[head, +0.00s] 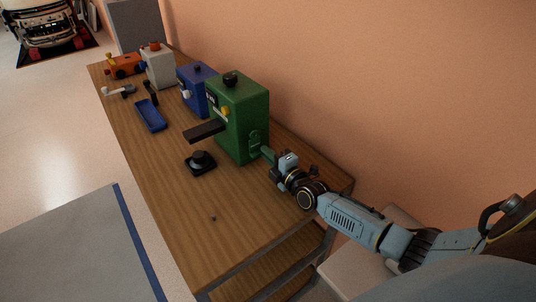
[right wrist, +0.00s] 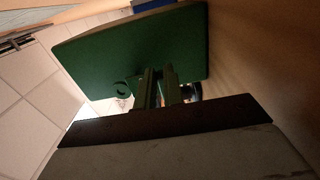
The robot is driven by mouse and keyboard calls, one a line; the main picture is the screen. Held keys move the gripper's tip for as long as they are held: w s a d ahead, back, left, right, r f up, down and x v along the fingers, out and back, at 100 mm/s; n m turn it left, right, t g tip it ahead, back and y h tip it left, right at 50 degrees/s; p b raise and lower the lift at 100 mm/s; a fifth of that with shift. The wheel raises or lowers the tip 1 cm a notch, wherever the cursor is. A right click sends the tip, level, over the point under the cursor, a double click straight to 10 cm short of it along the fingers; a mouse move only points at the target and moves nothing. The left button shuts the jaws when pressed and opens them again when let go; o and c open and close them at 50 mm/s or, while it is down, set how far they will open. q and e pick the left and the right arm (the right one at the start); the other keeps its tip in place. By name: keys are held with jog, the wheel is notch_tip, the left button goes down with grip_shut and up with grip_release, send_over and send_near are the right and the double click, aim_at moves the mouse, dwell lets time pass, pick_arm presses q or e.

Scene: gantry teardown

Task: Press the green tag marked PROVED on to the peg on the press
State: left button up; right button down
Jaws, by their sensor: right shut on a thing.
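The press is a green box-shaped machine (head: 238,112) on the wooden bench, with a black knob on top and a yellow button. My right gripper (head: 267,153) is at its near right side, fingers pointing at that side. A green tag (head: 254,138) shows as a small shape against the side face, just beyond the fingertips. In the right wrist view the fingers (right wrist: 160,88) are closed together close to the green press (right wrist: 140,55), and a green rounded edge with a hole, seemingly the tag (right wrist: 123,89), shows beside them. The peg and the word PROVED cannot be made out. My left gripper is out of view.
A black base with a round knob (head: 201,162) stands before the press. A blue machine (head: 197,88), blue tray (head: 150,115), grey box (head: 158,66) and orange toy-like item (head: 124,66) are farther back. The wall is close behind; the near bench top (head: 210,235) is mostly clear.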

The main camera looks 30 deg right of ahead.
jog(key=shift+f+b, duration=0.6)
jog(key=shift+f, duration=0.35)
jog(key=shift+s+f, duration=0.15)
jog(key=shift+f, duration=0.1)
dwell(0.6)
jog(key=shift+w, duration=0.25)
jog(key=shift+w, duration=0.25)
jog(key=shift+a, duration=0.15)
dwell(1.0)
